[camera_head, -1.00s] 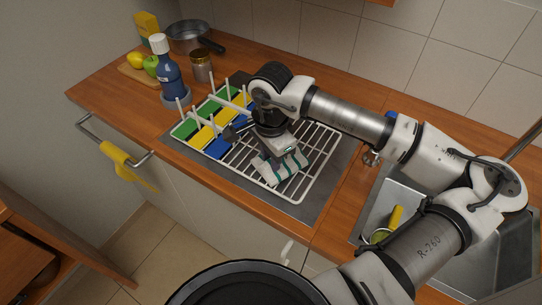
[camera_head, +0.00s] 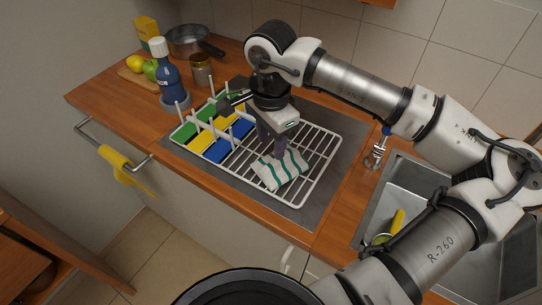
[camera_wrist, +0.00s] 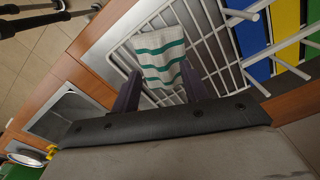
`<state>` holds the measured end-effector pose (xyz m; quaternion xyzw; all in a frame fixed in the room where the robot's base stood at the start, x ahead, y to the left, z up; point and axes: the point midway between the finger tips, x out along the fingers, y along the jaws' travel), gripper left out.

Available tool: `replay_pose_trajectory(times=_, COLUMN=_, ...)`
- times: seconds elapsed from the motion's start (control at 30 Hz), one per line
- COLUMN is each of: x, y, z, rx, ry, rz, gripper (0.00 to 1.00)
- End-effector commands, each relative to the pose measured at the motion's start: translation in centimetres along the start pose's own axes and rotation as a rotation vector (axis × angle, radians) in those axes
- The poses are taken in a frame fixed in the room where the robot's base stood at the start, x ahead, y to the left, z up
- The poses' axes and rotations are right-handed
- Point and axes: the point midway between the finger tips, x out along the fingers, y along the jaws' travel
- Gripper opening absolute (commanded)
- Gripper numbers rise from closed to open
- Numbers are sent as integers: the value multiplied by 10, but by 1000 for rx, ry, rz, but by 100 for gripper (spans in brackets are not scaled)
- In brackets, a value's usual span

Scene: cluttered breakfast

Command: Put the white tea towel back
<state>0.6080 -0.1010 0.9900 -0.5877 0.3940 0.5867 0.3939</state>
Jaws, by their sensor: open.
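The white tea towel (camera_head: 281,171) with green stripes lies loosely folded on the bare right part of the white wire rack (camera_head: 318,185). It also shows in the wrist view (camera_wrist: 160,57), beyond the fingertips. My gripper (camera_head: 270,148) is above the towel's far edge, fingers pointing down. In the wrist view my gripper (camera_wrist: 159,76) has its two dark fingers spread wide with nothing held between them. The towel's far edge is partly hidden by the fingers in the head view.
Green, yellow and blue boards (camera_head: 208,146) and upright pegs fill the rack's left part. A blue bottle (camera_head: 168,82), a jar (camera_head: 201,70) and a pot (camera_head: 192,41) stand behind left. A yellow cloth (camera_head: 118,163) hangs on the front rail (camera_head: 88,133). The sink (camera_head: 376,206) is right.

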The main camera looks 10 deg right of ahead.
Motion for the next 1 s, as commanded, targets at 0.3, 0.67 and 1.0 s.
replay_pose_trajectory(times=0.3, x=-44, y=0, z=0, rx=0, ry=1, rz=0, gripper=45)
replay_pose_trajectory(times=0.67, x=-48, y=0, z=0, rx=0, ry=0, rz=1, gripper=45)
replay_pose_trajectory(times=1.0, x=-48, y=0, z=0, rx=0, ry=0, rz=1, gripper=45)
